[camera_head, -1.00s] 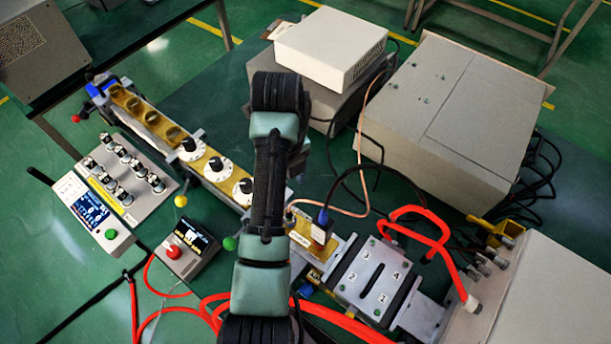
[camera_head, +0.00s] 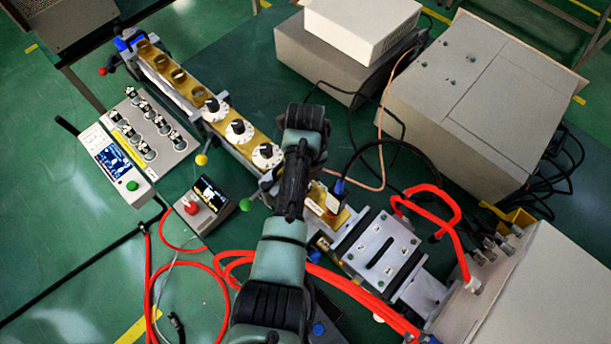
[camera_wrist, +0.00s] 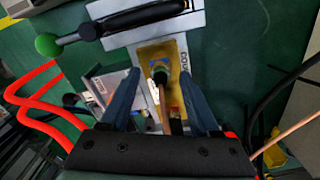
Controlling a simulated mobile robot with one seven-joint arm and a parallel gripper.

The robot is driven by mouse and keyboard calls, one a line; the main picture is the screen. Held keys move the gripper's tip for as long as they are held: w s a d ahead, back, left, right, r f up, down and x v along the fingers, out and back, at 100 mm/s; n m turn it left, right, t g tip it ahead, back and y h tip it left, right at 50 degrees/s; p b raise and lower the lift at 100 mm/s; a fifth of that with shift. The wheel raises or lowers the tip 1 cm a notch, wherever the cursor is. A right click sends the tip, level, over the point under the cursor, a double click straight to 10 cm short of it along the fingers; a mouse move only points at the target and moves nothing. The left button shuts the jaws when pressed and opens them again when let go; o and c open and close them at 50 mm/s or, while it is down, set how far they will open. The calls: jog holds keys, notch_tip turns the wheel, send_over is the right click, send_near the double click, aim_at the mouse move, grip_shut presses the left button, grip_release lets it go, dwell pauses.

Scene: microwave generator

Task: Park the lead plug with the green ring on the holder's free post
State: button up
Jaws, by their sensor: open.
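In the wrist view, the plug with a green ring (camera_wrist: 160,70) sits on a brass plate (camera_wrist: 146,52), with a copper-coloured lead running from it towards the camera. My gripper (camera_wrist: 159,72) is open, its blue fingers on either side of the plug with gaps visible. In the head view, my arm hides the gripper and this plug. A second plug with a blue ring (camera_head: 339,187) and a black lead stands on the brass section. I cannot clearly identify the holder or its free post; a yellow bracket (camera_head: 517,217) stands at the right among cables.
A brass-topped rail with white dials (camera_head: 238,131) runs to the upper left. A clamped metal block (camera_head: 381,250) lies right of my arm. Red hoses (camera_head: 186,281) loop on the left and right. Grey cabinets (camera_head: 470,100) fill the upper right. A green-knobbed lever (camera_wrist: 48,44) lies near the plate.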

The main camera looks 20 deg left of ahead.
grip_shut()
dwell(0.3)
